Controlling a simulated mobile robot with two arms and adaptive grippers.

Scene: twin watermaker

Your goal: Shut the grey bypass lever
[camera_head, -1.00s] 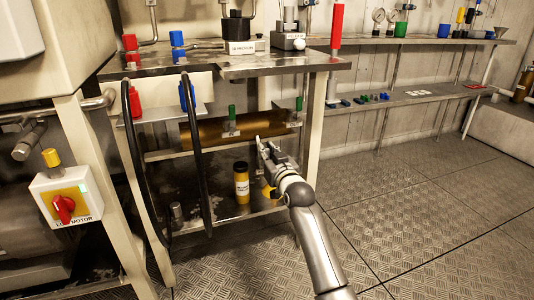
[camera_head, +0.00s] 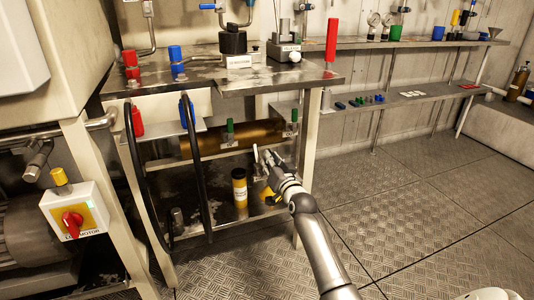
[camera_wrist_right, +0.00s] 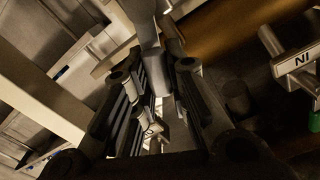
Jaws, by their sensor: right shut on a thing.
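My right gripper (camera_head: 268,158) reaches in from the lower right to the front of the brass cylinder (camera_head: 258,133) under the bench. In the right wrist view its jaws (camera_wrist_right: 153,75) are shut on a grey lever (camera_wrist_right: 143,22), which runs up out of them. In the head view a pale upright bar (camera_head: 255,153) at the fingertips looks like this lever, but it is small. The lever's pivot is hidden. My left gripper is not in view.
Green handles (camera_head: 229,126) sit on the cylinder close to the gripper. A dark bottle with a yellow label (camera_head: 239,188) stands on the lower shelf. Black hoses (camera_head: 197,170) hang at the left. The metal floor (camera_head: 420,200) on the right is clear.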

